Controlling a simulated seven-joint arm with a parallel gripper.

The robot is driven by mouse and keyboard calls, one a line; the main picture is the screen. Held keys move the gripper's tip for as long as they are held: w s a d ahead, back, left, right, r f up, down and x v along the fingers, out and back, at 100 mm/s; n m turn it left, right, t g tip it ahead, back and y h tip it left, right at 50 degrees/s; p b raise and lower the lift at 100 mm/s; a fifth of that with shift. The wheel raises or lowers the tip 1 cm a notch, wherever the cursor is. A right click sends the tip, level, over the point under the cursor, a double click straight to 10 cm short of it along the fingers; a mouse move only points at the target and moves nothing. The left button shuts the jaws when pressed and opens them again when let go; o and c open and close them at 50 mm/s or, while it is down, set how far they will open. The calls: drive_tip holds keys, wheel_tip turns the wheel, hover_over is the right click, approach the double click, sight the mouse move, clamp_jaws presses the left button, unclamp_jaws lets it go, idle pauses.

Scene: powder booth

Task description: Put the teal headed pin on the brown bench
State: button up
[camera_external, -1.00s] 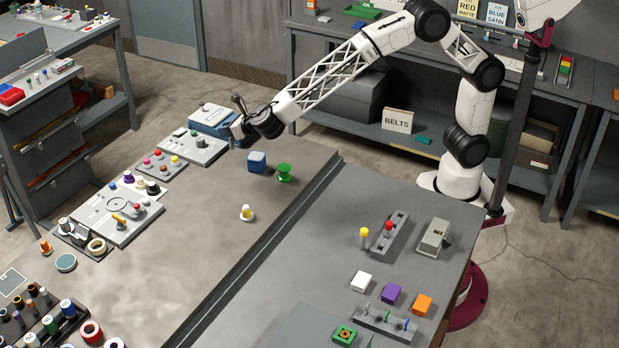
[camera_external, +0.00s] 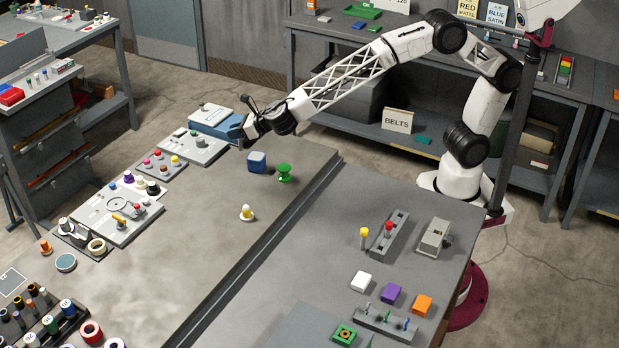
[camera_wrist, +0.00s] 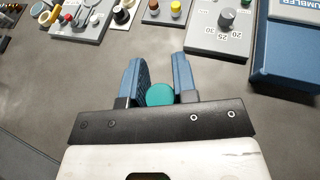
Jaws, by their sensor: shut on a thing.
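The pin's shank is hidden, and the pin cannot be made out in the external view. I cannot tell the exact gap between pin and bench.
Grey boards with knobs line the bench's left edge, beside a blue box (camera_external: 215,121). A white-and-yellow piece (camera_external: 247,213) stands mid-bench. Bare surface lies in front.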

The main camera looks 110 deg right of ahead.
drive_tip(key=s+a+f+n+t+y, duration=0.1)
drive_tip(key=s+a+f+n+y, duration=0.1)
drive_tip(key=s+a+n+y, duration=0.3)
drive_tip(key=shift+s+a+y, duration=0.2)
drive_tip(key=shift+s+y, duration=0.1)
drive_tip(key=shift+y, duration=0.1)
idle(0.7)
drive_tip(key=shift+w, duration=0.2)
drive_tip(key=shift+w+a+f+n+g+y, duration=0.1)
drive_tip(key=shift+w+f+n+g+y, duration=0.3)
drive_tip(key=shift+n+y, duration=0.6)
drive_tip(key=shift+w+a+f+n+g+y, duration=0.1)
drive_tip(key=shift+w+n+g+y, duration=0.05)
drive_tip(key=shift+w+n+y, duration=0.65)
drive_tip(key=shift+w+f+n+g+y, duration=0.25)
drive_tip(key=shift+w+n+y, duration=0.1)
drive_tip(key=shift+n+y, duration=0.8)
drive_tip(key=shift+s+d+f+n+g+y, duration=0.1)
drive_tip(key=shift+d+f+n+g+y, duration=0.15)
drive_tip(key=shift+f+n+g+y, duration=0.8)
drive_tip(key=shift+s+d+f+n+g+y, duration=0.1)
drive_tip(key=shift+d+f+n+g+y, duration=0.15)
drive_tip(key=shift+f+n+g+y, duration=0.75)
drive_tip(key=shift+r+n+t+y, duration=0.2)
drive_tip(key=shift+n+t+y, duration=0.1)
drive_tip(key=shift+t+y, duration=0.1)
